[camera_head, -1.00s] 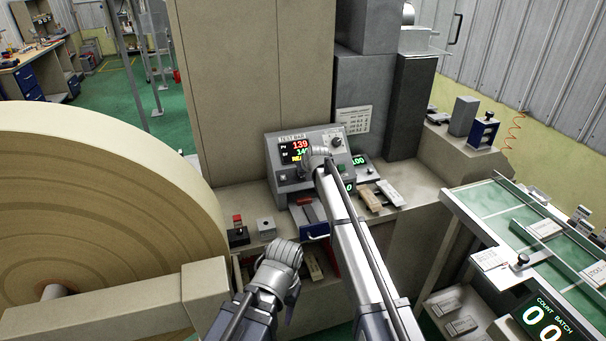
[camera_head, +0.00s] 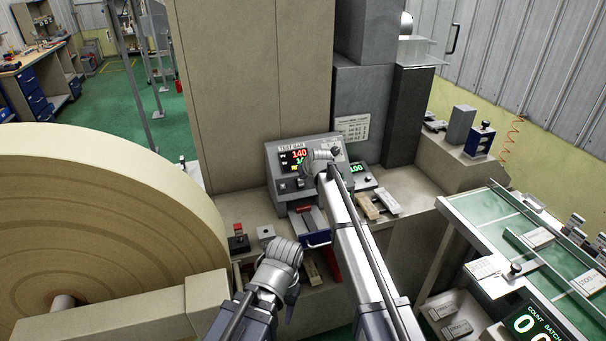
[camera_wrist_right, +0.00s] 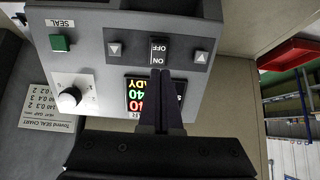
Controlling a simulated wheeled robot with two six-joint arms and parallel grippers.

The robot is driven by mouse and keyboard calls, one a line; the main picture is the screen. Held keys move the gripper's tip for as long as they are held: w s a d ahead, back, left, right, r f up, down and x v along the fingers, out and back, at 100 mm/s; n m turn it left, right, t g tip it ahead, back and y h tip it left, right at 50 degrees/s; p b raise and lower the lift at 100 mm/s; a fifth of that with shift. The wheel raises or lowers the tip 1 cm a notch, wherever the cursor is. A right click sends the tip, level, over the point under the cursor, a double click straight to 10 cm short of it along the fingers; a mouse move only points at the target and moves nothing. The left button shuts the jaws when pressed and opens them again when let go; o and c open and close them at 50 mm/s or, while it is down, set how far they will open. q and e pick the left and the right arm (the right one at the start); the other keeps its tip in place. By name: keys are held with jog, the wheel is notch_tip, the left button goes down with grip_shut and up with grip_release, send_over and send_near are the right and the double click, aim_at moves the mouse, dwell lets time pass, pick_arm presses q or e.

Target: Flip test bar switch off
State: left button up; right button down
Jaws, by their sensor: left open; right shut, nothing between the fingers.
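The grey test bar console (camera_head: 284,153) stands on the machine ledge, its display lit with a red 140 on top. In the right wrist view, upside down, its black rocker switch (camera_wrist_right: 160,49) carries OFF and ON labels, between two arrow buttons. My right gripper (camera_wrist_right: 160,72) is shut and empty, its tips at the ON end of the switch; I cannot tell whether they touch it. I cannot tell which way the rocker is tilted. In the head view my right wrist covers part of the console. My left gripper (camera_head: 292,297) is open, low in front of the ledge, away from the console.
A large paper roll (camera_head: 100,225) fills the left. A box with a red button (camera_head: 238,239) stands on the ledge. A green-topped conveyor (camera_head: 490,215) is at the right.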

jog(key=w+p+v, duration=0.1)
jog(key=p+v, duration=0.5)
jog(key=v, duration=0.3)
jog(key=shift+r, duration=0.5)
jog(key=shift+s+a, duration=0.1)
jog(key=shift+a, duration=0.05)
